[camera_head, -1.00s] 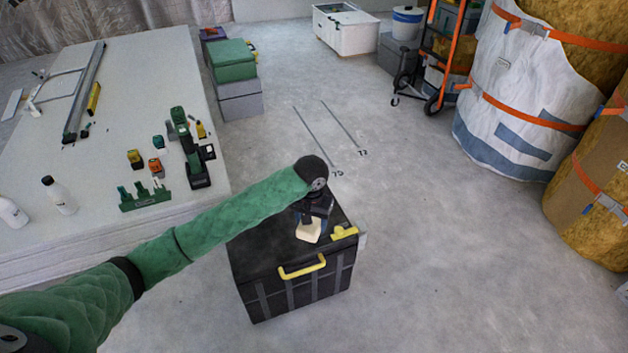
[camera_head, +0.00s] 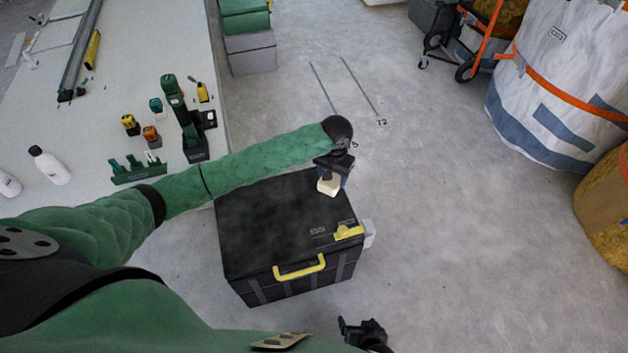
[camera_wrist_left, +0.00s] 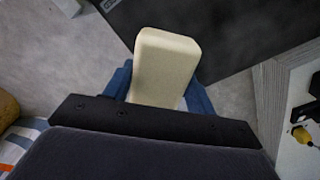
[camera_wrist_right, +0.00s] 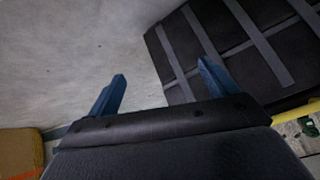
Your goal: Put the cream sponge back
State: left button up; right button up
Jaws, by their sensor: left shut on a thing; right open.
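The cream sponge (camera_head: 329,185) is held in my left gripper (camera_head: 331,176), over the far right part of the black box's lid in the head view. In the left wrist view the sponge (camera_wrist_left: 166,62) sticks out between the blue fingers, with the dark lid beyond it. My left gripper is shut on it. I cannot tell whether the sponge touches the lid. My right gripper (camera_head: 362,328) is low at the bottom of the head view, in front of the box. In the right wrist view its blue fingers (camera_wrist_right: 160,88) are apart with nothing between them.
The black box (camera_head: 270,225) stands on the floor, with a yellow handle (camera_head: 299,267), a yellow latch (camera_head: 348,233) and a small white piece (camera_head: 369,235) on its right side. A pale table (camera_head: 110,90) with tools and bottles is at left.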

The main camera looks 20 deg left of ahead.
pick_arm(q)
send_over(313, 188)
notch_tip(313, 188, down, 4)
jog(key=shift+w+f, duration=0.1)
jog(key=shift+f, duration=2.05)
jog(key=o, duration=0.7)
jog(key=shift+o, duration=1.4)
pick_arm(e)
jog(key=shift+w+d+r, duration=0.1)
jog(key=shift+w, duration=0.8)
